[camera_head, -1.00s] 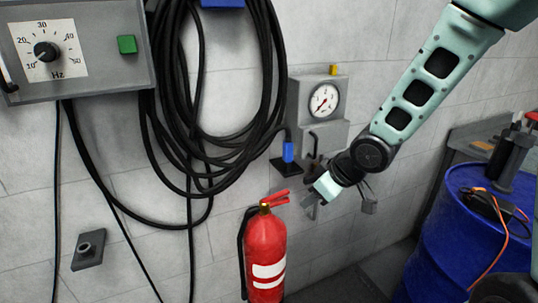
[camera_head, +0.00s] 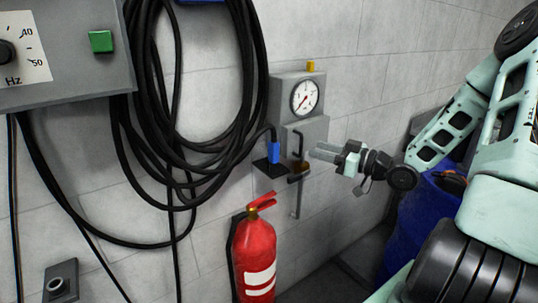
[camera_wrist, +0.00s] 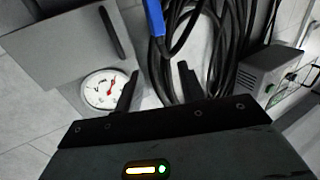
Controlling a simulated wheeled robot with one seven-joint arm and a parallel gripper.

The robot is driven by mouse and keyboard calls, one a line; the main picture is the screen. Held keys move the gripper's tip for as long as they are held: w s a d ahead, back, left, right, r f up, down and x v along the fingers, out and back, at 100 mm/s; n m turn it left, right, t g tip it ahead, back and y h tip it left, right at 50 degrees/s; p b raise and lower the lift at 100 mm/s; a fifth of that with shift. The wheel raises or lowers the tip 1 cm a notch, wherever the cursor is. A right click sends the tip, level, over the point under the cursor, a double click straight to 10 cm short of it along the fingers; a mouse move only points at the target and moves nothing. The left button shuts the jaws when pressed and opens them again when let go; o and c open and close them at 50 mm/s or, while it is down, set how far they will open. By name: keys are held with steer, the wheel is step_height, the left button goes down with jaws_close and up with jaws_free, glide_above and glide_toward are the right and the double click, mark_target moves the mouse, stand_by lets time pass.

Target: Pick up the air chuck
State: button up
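The air chuck (camera_head: 273,152) is a small blue piece at the end of a black hose. It stands upright at a small black shelf on the wall, left of the gauge box. In the wrist view the blue air chuck (camera_wrist: 155,20) is at the top centre, beyond the fingertips. My gripper (camera_head: 320,150) is to the right of the air chuck, pointing left towards it, with a clear gap between them. In the wrist view my gripper (camera_wrist: 158,82) has its two dark fingers apart, with nothing held between them.
A grey gauge box (camera_head: 287,88) with a dial and a handle is on the wall beside the chuck. Coiled black hose (camera_head: 205,130) hangs left of it. A red fire extinguisher (camera_head: 255,255) stands below. A blue barrel (camera_head: 405,235) is at right, partly behind my arm.

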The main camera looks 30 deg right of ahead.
steer(key=p, duration=0.3)
glide_toward(276, 139)
steer(key=x, duration=0.5)
steer(key=shift+w+d+r, duration=0.1)
steer(key=shift+r, duration=0.1)
steer(key=p+x, duration=0.2)
steer(key=x, duration=0.3)
steer(key=shift+w+f, duration=0.25)
steer(key=shift+w, duration=0.15)
jaws_close()
